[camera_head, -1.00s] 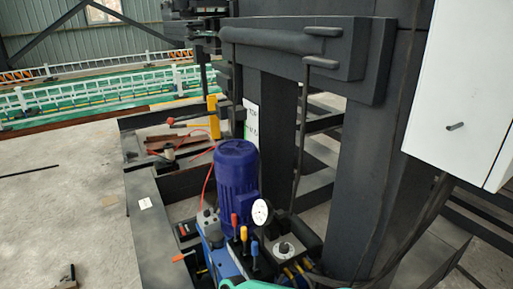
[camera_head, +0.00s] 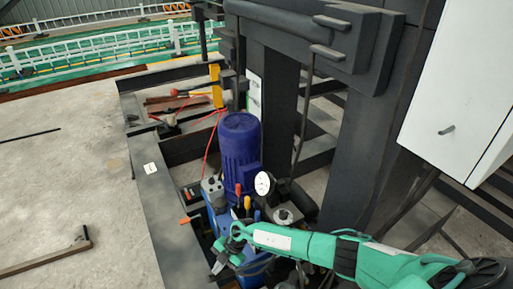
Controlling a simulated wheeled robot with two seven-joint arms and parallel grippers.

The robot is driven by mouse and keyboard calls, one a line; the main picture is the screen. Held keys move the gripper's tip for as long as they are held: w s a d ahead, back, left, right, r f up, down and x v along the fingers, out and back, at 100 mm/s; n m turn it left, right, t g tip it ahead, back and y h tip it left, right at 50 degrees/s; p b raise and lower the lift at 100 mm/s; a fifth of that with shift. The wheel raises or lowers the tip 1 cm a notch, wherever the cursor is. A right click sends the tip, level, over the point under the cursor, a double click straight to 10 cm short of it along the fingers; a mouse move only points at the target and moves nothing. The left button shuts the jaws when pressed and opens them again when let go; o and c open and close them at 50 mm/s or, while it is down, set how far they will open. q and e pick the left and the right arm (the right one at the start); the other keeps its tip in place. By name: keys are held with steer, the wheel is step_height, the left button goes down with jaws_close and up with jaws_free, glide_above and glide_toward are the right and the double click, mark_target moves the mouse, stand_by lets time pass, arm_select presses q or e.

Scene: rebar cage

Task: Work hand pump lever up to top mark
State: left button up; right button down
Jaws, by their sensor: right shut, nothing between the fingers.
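A lever with a red grip (camera_head: 178,92) sticks out leftward, roughly level, beside a yellow upright piece (camera_head: 215,86) on the dark frame. I take it for the hand pump lever. A white marked plate (camera_head: 254,95) stands upright just right of it; its lettering is too small to read. My right arm comes in from the lower right, and its gripper (camera_head: 218,266) is low over the front of the blue pump unit, well below and apart from the lever. The gripper is shut and empty. My left gripper is not in view.
A blue motor (camera_head: 240,145), a round gauge (camera_head: 263,184) and small coloured levers (camera_head: 245,202) stand beside my right arm. A white cabinet (camera_head: 455,90) hangs at right. A thick dark column (camera_head: 375,130) and crossbeams crowd the middle. Bare concrete floor (camera_head: 70,170) lies left.

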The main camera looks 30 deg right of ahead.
step_height(320, 180, up, 6)
steer(key=d+p, duration=0.1)
steer(key=p, duration=0.3)
steer(key=shift+w+d+p, duration=0.2)
steer(key=shift+d+p, duration=0.2)
steer(key=shift+f, duration=0.15)
stand_by(0.5)
steer(key=shift+a+f+b, duration=0.35)
steer(key=shift+f, duration=0.3)
steer(key=shift+a+f+b, duration=0.3)
steer(key=shift+a+f, duration=0.05)
steer(key=shift+f, duration=0.15)
steer(key=shift+a+f+b, duration=0.3)
steer(key=shift+f+b, duration=0.05)
steer(key=shift+f, duration=0.4)
